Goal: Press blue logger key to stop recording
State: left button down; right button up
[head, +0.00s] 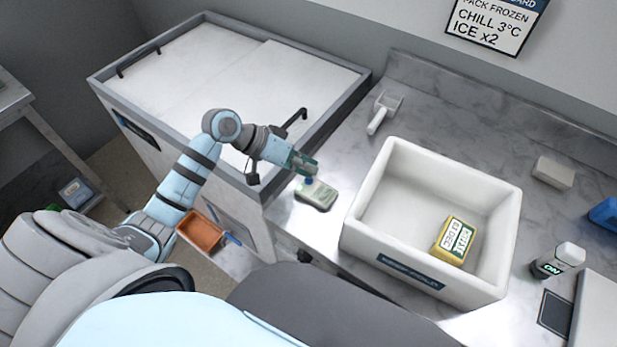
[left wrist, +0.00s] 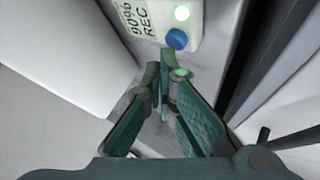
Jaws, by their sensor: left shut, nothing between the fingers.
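The logger (head: 316,194) is a small pale box on the counter, left of the white foam box. The right gripper is not in view.
The white foam box (head: 365,215) holds a yellow labelled pack (head: 454,240). A white scoop (head: 383,112) lies behind the logger. A chest freezer (head: 180,100) with a raised rim stands left.

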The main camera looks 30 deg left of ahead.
pick_arm(q)
jog(key=shift+f, duration=0.5)
dwell(0.7)
jog(key=shift+r+p, duration=0.9)
notch_tip(320, 180, up, 3)
jog(key=p, duration=0.3)
jog(key=shift+r+p, duration=1)
jog(key=shift+r, duration=0.1)
jog(key=shift+f, duration=0.1)
